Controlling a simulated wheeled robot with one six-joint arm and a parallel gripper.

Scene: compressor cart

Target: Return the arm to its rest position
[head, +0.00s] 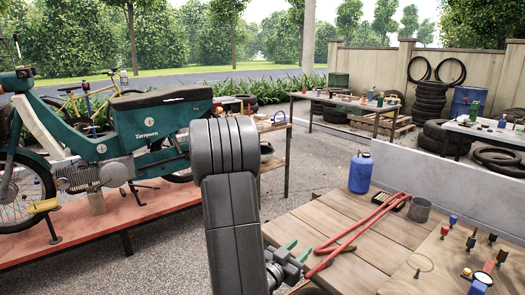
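My arm, in dark grey links, rises through the middle of the head view and bends down to my gripper (297,249) near the bottom edge. The gripper has two green fingertips with a gap between them, so it looks open, and I see nothing between them. It is at the left front edge of the wooden table (335,220), close to the long red handles (350,233) of a tool lying there. I cannot tell whether it touches them. Part of the wrist is hidden behind my arm.
A blue bottle (361,172) and a grey cup (419,210) stand on the table, with several small coloured items at right. A teal motorbike (145,125) stands on a red platform (150,212) at left. Paved ground (325,152) is free behind the table.

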